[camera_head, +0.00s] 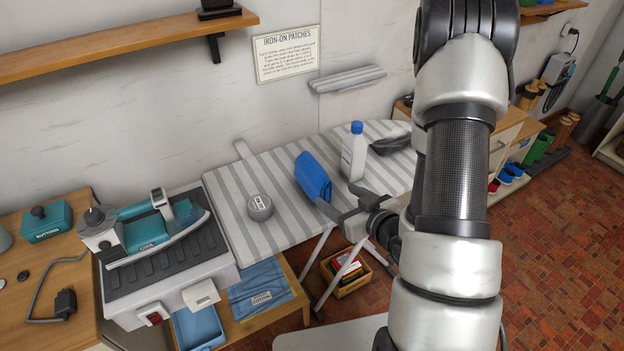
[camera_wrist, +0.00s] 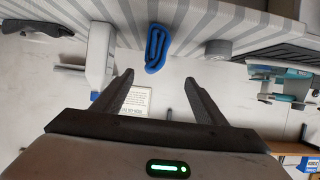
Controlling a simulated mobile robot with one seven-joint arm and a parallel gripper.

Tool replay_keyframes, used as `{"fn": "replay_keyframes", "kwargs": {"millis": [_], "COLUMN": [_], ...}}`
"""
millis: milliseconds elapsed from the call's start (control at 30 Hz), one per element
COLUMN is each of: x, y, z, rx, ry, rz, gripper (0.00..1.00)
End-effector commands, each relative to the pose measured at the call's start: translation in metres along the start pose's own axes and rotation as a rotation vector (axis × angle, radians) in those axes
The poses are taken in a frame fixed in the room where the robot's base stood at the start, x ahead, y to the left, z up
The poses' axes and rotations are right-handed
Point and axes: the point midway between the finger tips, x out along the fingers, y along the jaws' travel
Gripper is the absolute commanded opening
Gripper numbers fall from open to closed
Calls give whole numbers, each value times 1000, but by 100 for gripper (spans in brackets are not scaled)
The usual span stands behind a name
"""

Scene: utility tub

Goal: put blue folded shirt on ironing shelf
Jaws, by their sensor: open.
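The blue folded shirt (camera_head: 313,178) is on the striped ironing board (camera_head: 285,232), beside a white bottle with a blue cap (camera_head: 353,155). It appears as a rolled or folded blue bundle in the wrist view (camera_wrist: 157,48). My gripper (camera_head: 343,203) is open and empty, close to the shirt's lower right end in the head view. In the wrist view my gripper (camera_wrist: 159,80) has its fingers apart, and the shirt lies beyond the gap between them. I cannot tell which surface is the ironing shelf; a wooden wall shelf (camera_head: 130,42) is at upper left.
A round grey tin (camera_head: 260,207) sits left of the shirt. An iron (camera_head: 155,230) rests on its station at left. A low wooden shelf (camera_head: 285,308) holds blue cloth labelled cotton (camera_head: 258,290). A narrow striped sleeve board (camera_head: 348,79) is on the wall.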

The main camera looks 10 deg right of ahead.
Motion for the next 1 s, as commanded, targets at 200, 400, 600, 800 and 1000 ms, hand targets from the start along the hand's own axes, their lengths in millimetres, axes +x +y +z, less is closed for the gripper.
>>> {"fn": "replay_keyframes", "kwargs": {"millis": [200,400,600,800,1000], "x": [24,39,48,79,110], "y": [0,0,0,-1,0], "z": [7,7,5,0,0], "rx": [-7,-7,-5,-2,-2], "ry": [8,5,5,0,0], "rz": [-1,-2,1,-3,-1], "gripper": [66,66,66,66,66]}}
